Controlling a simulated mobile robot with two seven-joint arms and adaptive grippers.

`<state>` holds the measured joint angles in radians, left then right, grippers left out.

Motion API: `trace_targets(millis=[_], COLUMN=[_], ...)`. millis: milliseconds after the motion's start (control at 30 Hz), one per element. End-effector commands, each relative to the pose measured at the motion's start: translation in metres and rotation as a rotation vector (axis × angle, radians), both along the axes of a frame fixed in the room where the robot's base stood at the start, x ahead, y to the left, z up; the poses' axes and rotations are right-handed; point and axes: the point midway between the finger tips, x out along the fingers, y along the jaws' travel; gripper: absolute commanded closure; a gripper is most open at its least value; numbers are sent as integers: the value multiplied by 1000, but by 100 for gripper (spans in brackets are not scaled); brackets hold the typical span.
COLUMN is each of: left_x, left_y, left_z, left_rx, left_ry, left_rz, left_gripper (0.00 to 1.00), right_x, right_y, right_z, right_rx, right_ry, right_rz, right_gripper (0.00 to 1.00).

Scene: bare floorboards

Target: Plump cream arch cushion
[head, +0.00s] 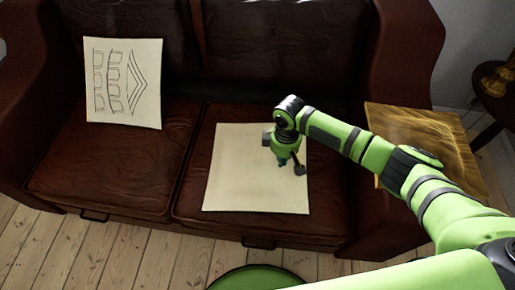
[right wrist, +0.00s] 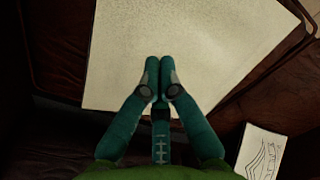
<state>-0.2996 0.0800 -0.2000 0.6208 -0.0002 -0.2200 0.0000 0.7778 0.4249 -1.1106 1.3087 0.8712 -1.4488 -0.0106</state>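A cream cushion with dark arch and chevron lines (head: 123,83) leans against the backrest on the left seat of the sofa. It also shows at the lower right of the right wrist view (right wrist: 260,152). A plain cream cushion (head: 235,170) lies flat on the right seat, with no pattern on its visible face. It fills the upper part of the right wrist view (right wrist: 200,40). My right gripper (head: 290,168) is over the plain cushion's right part, pointing down. Its fingertips (right wrist: 160,66) are together with nothing visible between them. Contact with the cushion is unclear. My left gripper is out of view.
The dark brown leather sofa (head: 100,170) has high arms at both sides. A gold patterned square piece (head: 425,135) lies by the right arm. A small dark round table (head: 495,95) stands at the far right. Bare floorboards (head: 100,250) are in front.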

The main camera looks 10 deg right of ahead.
Motion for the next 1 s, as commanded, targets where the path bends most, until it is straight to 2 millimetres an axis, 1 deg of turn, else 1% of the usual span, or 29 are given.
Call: trace_targets(millis=[267, 333, 367, 467, 600, 733, 833, 1000], left_x=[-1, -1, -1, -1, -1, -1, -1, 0], left_y=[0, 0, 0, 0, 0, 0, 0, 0], left_z=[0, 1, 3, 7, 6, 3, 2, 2], left_rx=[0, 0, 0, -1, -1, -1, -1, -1], left_ry=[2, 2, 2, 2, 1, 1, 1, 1], left_rz=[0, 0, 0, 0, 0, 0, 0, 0], left_gripper=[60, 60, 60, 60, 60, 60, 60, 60], right_x=[0, -1, -1, -3, -5, -6, -7, -7], right_y=[1, 7, 12, 37, 72, 101, 114, 119], right_z=[0, 1, 1, 3, 2, 1, 2, 3], right_rx=[0, 2, 2, 4, 4, 2, 1, -1], right_ry=[0, 1, 1, 1, 1, 1, -1, 0], right_rz=[0, 2, 2, 5, 4, 3, 0, -1], right_gripper=[100, 100, 100, 100, 100, 100, 100, 100])
